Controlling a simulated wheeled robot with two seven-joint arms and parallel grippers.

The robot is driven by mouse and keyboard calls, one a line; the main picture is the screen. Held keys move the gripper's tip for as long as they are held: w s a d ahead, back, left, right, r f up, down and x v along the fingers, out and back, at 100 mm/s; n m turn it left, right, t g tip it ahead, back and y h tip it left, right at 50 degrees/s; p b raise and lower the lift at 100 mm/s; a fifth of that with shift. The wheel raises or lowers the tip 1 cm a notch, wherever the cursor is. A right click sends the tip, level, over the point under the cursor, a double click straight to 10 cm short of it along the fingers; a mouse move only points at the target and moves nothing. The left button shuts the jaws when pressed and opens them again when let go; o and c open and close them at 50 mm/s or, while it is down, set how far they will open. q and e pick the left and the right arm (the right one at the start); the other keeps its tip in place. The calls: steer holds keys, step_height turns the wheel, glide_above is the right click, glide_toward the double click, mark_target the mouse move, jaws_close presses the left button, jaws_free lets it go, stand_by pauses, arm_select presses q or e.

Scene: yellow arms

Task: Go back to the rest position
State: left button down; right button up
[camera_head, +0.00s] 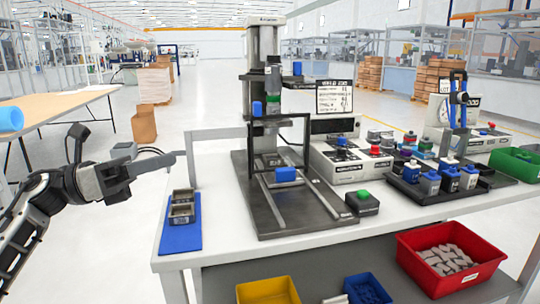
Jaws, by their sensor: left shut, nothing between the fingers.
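My left gripper (168,160) comes in from the left and is shut, with nothing between its fingers. It is in the air at the left edge of the white workbench (222,205). Its fingertips are above and a little left of a small divided tray (183,207) on a blue mat (180,238), apart from both. My right gripper does not show.
A black press-like stand (265,120) with a blue block (286,174) fills the bench's middle. A control box with a green button (363,202) is beside it. A rack of blue-topped parts (440,182) stands right. A red bin (450,258) is in front.

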arm_select(q)
steer(key=s+d+f+n+t+y+p, duration=0.15)
steer(key=f+n+t+y, duration=0.5)
steer(key=n, duration=0.85)
steer(key=s+d+f+n+t+y+p, duration=0.1)
steer(key=s+f+n+t+y+p, duration=0.15)
steer(key=f+n+t, duration=0.8)
steer(key=s+d+f+n+g+y+p, duration=0.1)
steer(key=s+d+f+n+g+y, duration=0.1)
steer(key=s+f+n+g+y, duration=0.4)
steer(key=s+f+n+g, duration=0.5)
steer(key=s+f+n, duration=0.6)
steer(key=n, duration=0.3)
steer(key=shift+s+f+g+y, duration=0.2)
steer(key=shift+s+g+y, duration=0.15)
steer(key=shift+s, duration=0.45)
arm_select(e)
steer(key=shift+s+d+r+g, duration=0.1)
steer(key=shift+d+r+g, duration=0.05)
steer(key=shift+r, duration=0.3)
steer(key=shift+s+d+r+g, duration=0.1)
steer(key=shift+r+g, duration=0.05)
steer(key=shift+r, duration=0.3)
